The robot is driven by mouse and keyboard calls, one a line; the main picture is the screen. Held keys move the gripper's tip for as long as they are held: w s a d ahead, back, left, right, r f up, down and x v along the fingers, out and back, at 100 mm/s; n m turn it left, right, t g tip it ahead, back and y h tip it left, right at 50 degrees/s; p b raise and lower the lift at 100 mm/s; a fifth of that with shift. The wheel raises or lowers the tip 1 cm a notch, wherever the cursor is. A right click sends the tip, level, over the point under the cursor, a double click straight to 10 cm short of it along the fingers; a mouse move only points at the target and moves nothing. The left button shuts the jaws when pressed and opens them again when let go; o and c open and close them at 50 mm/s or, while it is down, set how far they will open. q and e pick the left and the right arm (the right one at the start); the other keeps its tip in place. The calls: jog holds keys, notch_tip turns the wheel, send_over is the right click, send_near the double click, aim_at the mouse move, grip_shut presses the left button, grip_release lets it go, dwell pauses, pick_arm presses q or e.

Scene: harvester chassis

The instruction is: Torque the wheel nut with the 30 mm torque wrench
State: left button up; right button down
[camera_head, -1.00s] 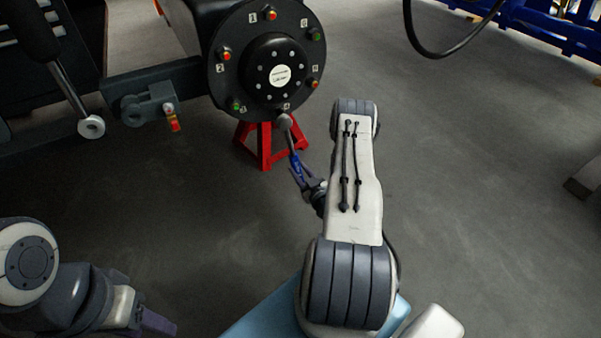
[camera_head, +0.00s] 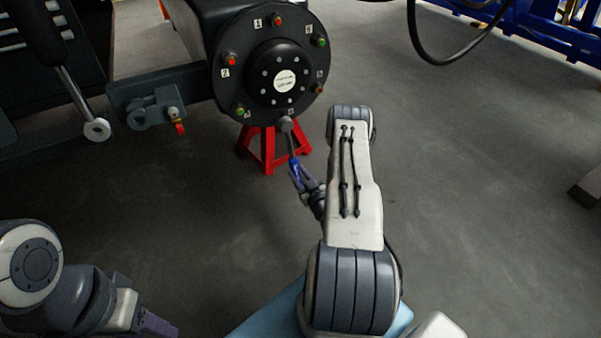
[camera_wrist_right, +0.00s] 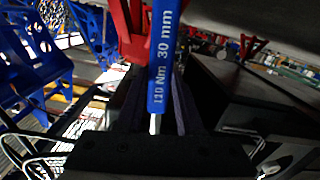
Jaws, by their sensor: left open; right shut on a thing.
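The black round wheel hub (camera_head: 254,92) at the upper middle carries red-, green- and orange-tipped studs around its rim, with numbered labels. The torque wrench (camera_head: 292,150) has a grey head at the hub's lower edge, by the bottom position. I cannot tell whether its head is seated on a nut there. My right gripper (camera_head: 300,178) is shut on the wrench's blue handle. In the right wrist view the handle (camera_wrist_right: 163,65) reads "30 mm" and "110 Nm" between the fingers. My left gripper (camera_head: 155,325) is low at the left, away from the hub, and its fingertips are barely visible.
A red stand (camera_head: 268,150) is under the hub. A grey bracket with a red-tipped pin (camera_head: 165,115) is left of it. A black hose (camera_head: 420,45) hangs at upper right.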

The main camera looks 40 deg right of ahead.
jog(key=shift+w+a+m, duration=0.2)
jog(key=shift+a+m, duration=0.4)
jog(key=shift+a, duration=0.35)
jog(key=shift+a+p, duration=0.1)
jog(key=shift+p, duration=0.2)
jog(key=shift+w+a+m+p, duration=0.2)
jog(key=shift+a+m+p, duration=0.15)
jog(key=shift+a, duration=0.3)
jog(key=shift+w+a+m+p, duration=0.2)
jog(key=shift+a+m, duration=0.25)
jog(key=shift+a, duration=0.2)
jog(key=shift+d, duration=0.1)
jog(key=shift+s+d+r+n+p, duration=0.15)
jog(key=shift+s+d+n, duration=0.2)
jog(key=shift+d+n, duration=0.75)
jog(key=shift+s+d+f+n+p, duration=0.15)
jog(key=shift+s+d+n, duration=0.3)
jog(key=shift+d, duration=1.1)
jog(key=shift+w+r, duration=0.1)
jog(key=shift+w+r, duration=0.1)
